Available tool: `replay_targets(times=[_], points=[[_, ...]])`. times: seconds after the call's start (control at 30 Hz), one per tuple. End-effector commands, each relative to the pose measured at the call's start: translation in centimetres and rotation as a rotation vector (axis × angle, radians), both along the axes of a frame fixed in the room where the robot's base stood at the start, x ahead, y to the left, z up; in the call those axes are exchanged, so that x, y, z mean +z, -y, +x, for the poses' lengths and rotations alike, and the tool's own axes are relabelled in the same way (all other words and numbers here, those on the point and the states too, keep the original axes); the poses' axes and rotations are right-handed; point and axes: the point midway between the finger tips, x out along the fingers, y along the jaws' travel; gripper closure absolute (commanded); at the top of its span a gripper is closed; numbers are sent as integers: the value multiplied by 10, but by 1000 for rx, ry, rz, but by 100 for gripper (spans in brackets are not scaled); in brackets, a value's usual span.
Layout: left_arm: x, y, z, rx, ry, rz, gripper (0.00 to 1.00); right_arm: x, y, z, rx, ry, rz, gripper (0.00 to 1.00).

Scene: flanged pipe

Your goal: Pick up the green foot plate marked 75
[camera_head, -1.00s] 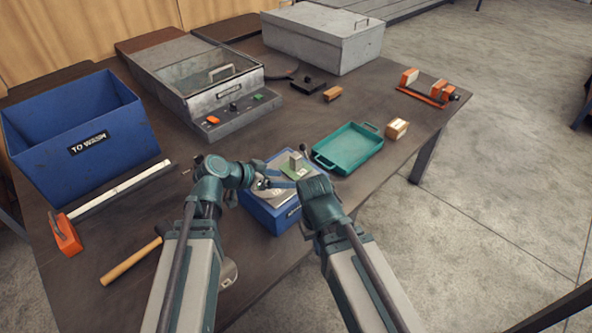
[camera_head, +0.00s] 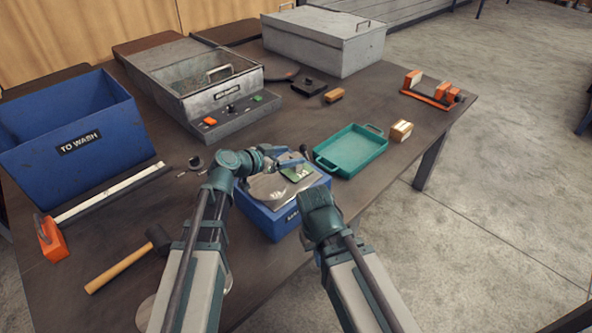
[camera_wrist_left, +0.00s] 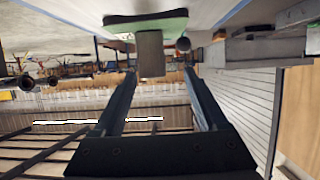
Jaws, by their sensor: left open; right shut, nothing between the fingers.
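The green foot plate (camera_head: 297,173) lies in the blue box (camera_head: 283,222), toward its far right side, with a grey upright block on it. No number can be read on it. In the left wrist view the green plate (camera_wrist_left: 145,22) is at the top, and its grey block (camera_wrist_left: 150,55) stands out toward my fingers. My left gripper (camera_head: 285,161) is open close to the plate; in the wrist view its fingertips (camera_wrist_left: 159,74) are on either side of the block. I cannot tell whether they touch it. My right gripper (camera_head: 320,197) is shut and empty at the blue box's right edge, its fingers mostly hidden.
Silvery metal parts (camera_head: 268,188) lie beside the plate in the box. A teal tray (camera_head: 350,150) stands to the right. A hammer (camera_head: 125,268), an orange-ended bar (camera_head: 52,238) and a blue "TO WASH" bin (camera_head: 85,165) are on the left. A grey case (camera_head: 320,42) stands behind.

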Motion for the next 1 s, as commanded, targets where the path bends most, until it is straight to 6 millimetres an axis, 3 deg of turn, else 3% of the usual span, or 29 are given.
replay_targets(times=[0.33, 0.67, 0.9, 1.0], points=[[-5, 8, 5, -2, -1, 0, 25, -5, 0, 0, 0, 0, 0, 100], [-24, 41, 28, -2, -1, 0, 25, -24, 0, 0, 0, 0, 0, 100], [-23, 42, 29, 0, -1, 1, 25, -23, 0, 0, 0, 0, 0, 100], [-23, 42, 29, 0, -1, 1, 41, -23, 0, 0, 0, 0, 0, 100]])
